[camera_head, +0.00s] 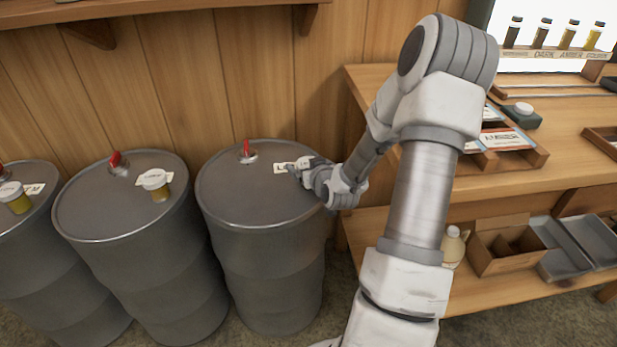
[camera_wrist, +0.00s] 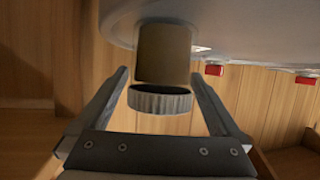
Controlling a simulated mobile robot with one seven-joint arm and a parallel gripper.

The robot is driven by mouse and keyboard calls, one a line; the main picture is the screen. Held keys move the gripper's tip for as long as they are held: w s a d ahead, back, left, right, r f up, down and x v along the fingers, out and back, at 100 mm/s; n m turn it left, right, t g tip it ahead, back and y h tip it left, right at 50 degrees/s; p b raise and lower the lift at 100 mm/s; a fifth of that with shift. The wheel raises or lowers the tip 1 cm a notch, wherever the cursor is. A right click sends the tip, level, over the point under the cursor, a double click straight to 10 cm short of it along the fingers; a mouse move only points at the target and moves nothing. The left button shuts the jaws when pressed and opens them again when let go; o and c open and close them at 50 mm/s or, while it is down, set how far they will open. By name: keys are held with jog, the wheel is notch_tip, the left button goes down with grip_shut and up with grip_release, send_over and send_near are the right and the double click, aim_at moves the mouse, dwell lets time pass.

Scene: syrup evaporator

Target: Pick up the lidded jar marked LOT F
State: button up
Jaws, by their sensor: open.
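A lidded jar stands on the right drum (camera_head: 255,185). In the wrist view, which looks upside down, its brownish body (camera_wrist: 163,55) and ribbed grey lid (camera_wrist: 160,99) show between the fingers of my gripper (camera_wrist: 160,78). The fingers are open, one on each side of the jar, with a visible gap beside the lid. No lot mark is readable on the jar. In the head view my gripper (camera_head: 300,167) is over the right part of that drum top, beside a white label (camera_head: 281,168) that is partly covered. The jar itself is mostly hidden there.
A middle drum (camera_head: 105,208) and a left drum (camera_head: 14,230) each carry a small amber jar (camera_head: 156,185) (camera_head: 14,198) and a label. Red-capped bungs stand on the drums. A wooden bench (camera_head: 560,160) with trays is to the right. The plank wall stands close behind.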

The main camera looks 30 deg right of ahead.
jog(key=shift+w+d+f, duration=0.1)
jog(key=shift+w+f, duration=0.15)
jog(key=shift+w, duration=0.25)
jog(key=shift+r, duration=0.15)
jog(key=c, duration=1.5)
